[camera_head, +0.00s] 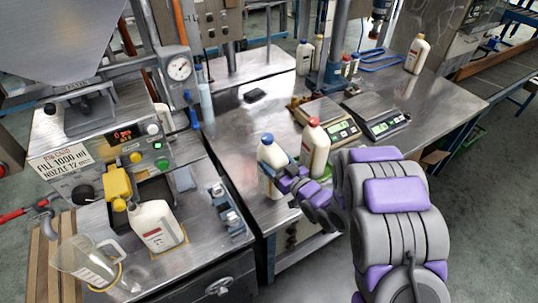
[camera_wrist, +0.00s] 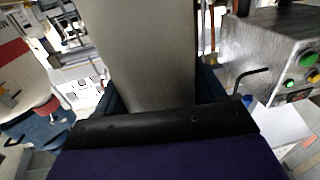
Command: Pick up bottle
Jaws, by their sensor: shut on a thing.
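A white bottle with a blue cap (camera_head: 270,150) stands upright at the left part of the metal table. My gripper (camera_head: 281,176) is shut on it, coming from the right at the bottle's lower half. In the wrist view a plain grey-beige bottle side (camera_wrist: 150,45) fills the gap between the dark blue fingers of my gripper (camera_wrist: 160,92). I cannot tell whether the bottle's base touches the table. A white bottle with a red cap (camera_head: 315,152) stands just to the right, close to my gripper.
Digital scales (camera_head: 377,120) sit behind the bottles. On the left, a filling machine (camera_head: 100,150) has a yellow nozzle (camera_head: 118,187) above another white bottle (camera_head: 157,226), beside a clear jug (camera_head: 88,262). More bottles stand at the back. The table's right side (camera_head: 440,95) is clear.

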